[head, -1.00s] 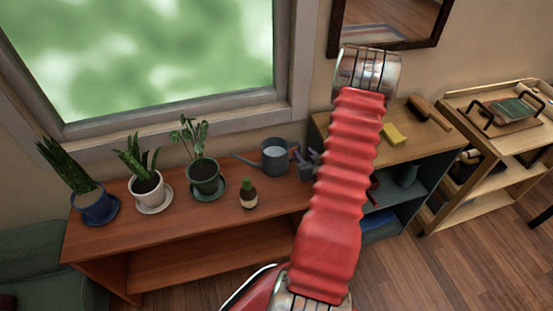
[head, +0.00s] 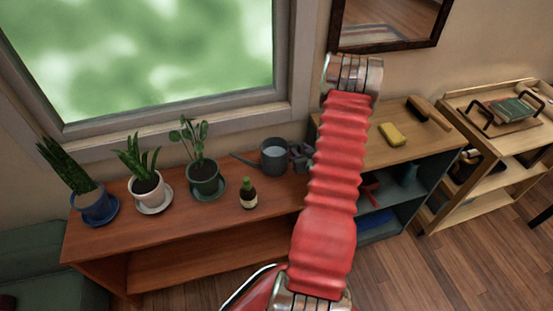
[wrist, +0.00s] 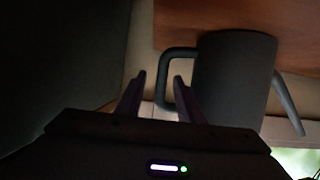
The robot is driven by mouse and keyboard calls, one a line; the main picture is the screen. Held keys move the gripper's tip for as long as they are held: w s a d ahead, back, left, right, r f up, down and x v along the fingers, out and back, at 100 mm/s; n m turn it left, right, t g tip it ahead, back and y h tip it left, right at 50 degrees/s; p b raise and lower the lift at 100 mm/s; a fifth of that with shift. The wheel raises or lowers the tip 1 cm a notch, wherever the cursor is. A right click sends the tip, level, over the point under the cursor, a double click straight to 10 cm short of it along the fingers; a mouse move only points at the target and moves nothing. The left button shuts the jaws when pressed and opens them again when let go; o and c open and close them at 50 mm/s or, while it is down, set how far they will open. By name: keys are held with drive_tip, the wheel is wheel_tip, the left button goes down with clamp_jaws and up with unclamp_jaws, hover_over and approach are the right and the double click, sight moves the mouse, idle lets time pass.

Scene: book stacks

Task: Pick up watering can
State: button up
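The dark grey watering can (head: 274,157) stands on the reddish wooden shelf top (head: 235,214), its spout toward the left. My gripper (head: 303,155) is just right of it, at the handle side, partly hidden behind my red arm in the head view. In the wrist view the can (wrist: 236,78) appears upside down, with its squared handle toward my gripper (wrist: 160,77). The two fingers are apart. The handle's outer bar appears between the fingertips, with the right finger overlapping the handle's opening. I cannot tell whether either finger touches it.
A yellow sponge (head: 391,134) and a brush (head: 428,113) lie on the shelf unit at right. A window (head: 140,60) is behind.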

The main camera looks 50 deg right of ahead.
idle(0.3)
clamp_jaws()
drive_tip(key=shift+r, duration=0.1)
idle(1.2)
